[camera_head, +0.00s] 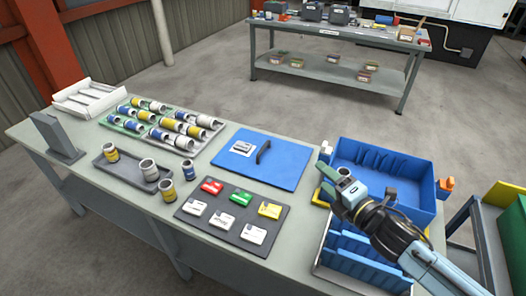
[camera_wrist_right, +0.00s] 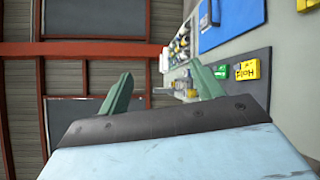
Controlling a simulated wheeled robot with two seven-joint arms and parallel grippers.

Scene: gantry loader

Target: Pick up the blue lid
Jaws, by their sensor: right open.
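The blue lid (camera_head: 284,166) lies flat on the grey table, left of the blue bin. It has a black bar handle (camera_head: 263,152) near its middle and a small pale label on its left part. The lid also shows at the top right there (camera_wrist_right: 232,18). My left gripper is not in view.
The open blue bin (camera_head: 395,165) stands right of the lid. A dark board (camera_head: 233,213) with coloured cards lies in front of it. A tray of cylinders (camera_head: 190,150) and loose cans (camera_head: 167,192) are to the left. A blue ribbed rack (camera_head: 355,262) is at the front right.

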